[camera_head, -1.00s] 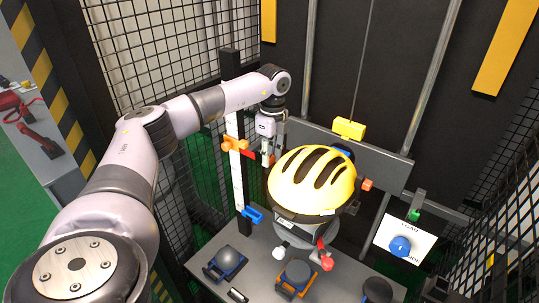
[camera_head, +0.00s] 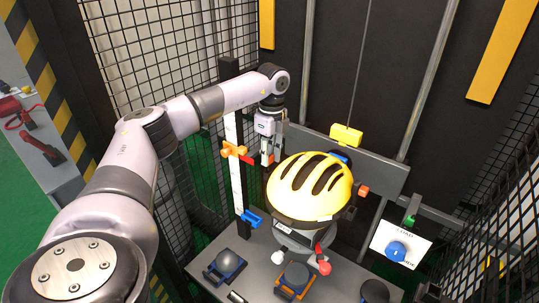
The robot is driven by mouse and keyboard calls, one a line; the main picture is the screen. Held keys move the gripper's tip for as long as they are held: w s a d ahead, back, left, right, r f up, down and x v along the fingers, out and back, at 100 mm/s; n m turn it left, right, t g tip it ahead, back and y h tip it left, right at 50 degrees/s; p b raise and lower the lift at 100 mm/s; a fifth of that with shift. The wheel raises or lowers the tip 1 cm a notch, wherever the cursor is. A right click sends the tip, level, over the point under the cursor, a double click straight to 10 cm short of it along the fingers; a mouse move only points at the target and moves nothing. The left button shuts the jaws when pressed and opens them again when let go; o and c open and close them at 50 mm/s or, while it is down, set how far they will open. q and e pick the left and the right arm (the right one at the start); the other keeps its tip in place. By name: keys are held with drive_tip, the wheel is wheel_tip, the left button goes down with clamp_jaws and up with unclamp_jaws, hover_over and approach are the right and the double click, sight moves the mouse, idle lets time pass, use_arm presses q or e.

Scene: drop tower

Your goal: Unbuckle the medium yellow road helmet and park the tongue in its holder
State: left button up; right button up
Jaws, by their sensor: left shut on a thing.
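The yellow helmet (camera_head: 309,185) with black vents sits upright on a dark headform above the grey table. A red piece (camera_head: 323,263) hangs at a dark strap below its front, and a white knob (camera_head: 277,257) is to its left. I cannot tell which part is the buckle. My left gripper (camera_head: 267,158) points down behind and left of the helmet, apart from its shell. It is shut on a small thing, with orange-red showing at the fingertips. The thing's shape is too small to make out. My right gripper is not in view.
A white upright scale (camera_head: 235,180) with an orange clamp (camera_head: 234,149) and a blue clamp (camera_head: 251,218) stands close left of the gripper. Anvils (camera_head: 226,264) lie on the table. Mesh walls close both sides.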

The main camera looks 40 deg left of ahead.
use_arm(q)
drive_tip(key=shift+r, duration=0.45)
